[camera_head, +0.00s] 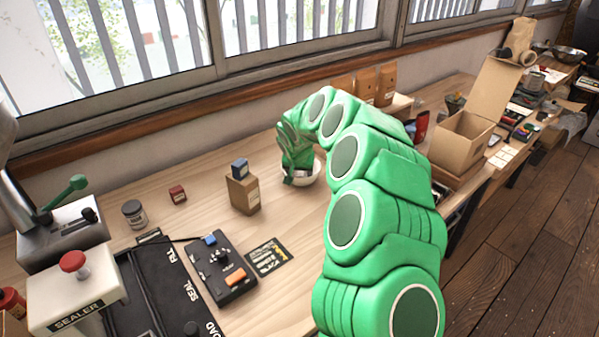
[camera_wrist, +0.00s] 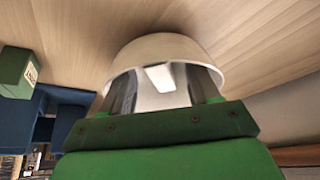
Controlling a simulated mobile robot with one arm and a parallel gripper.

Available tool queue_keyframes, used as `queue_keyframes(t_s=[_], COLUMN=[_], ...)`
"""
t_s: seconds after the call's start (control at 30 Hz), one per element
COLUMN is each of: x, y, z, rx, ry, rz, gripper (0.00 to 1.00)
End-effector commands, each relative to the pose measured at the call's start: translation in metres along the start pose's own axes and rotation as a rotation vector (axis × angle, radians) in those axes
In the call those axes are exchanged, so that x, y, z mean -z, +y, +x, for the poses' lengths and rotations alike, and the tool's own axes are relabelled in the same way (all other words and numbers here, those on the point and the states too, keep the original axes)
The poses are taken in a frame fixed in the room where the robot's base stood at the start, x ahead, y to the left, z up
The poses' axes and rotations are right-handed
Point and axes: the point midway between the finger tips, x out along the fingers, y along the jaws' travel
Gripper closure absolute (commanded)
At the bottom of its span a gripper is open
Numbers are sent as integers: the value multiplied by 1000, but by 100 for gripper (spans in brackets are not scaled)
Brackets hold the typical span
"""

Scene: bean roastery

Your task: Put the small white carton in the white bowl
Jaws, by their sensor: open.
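The white bowl (camera_head: 316,172) stands on the wooden bench, partly hidden behind my green gripper (camera_head: 293,177) in the head view. In the wrist view the bowl (camera_wrist: 170,48) fills the middle. My gripper (camera_wrist: 160,100) is open, with its two dark fingers spread and reaching in past the bowl's rim. A small white block, which looks like the white carton (camera_wrist: 160,78), shows between the fingers, inside the bowl. Its lower part is hidden, so I cannot tell how it rests there or whether it touches a finger.
A brown box (camera_head: 243,194) with a small blue box (camera_head: 239,168) on top stands left of the bowl. An open cardboard box (camera_head: 461,138) is at the right. Paper bags (camera_head: 365,85) line the wall.

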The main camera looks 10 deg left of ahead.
Motion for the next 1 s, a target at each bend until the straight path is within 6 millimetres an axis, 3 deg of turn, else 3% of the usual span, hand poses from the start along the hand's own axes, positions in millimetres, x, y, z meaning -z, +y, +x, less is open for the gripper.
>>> queue_keyframes(t_s=[0.63,1.0], x=[29,31], y=[0,-1], z=[-58,-64], rx=[1,1], ry=[4,0], rz=[3,0], gripper=[39,39])
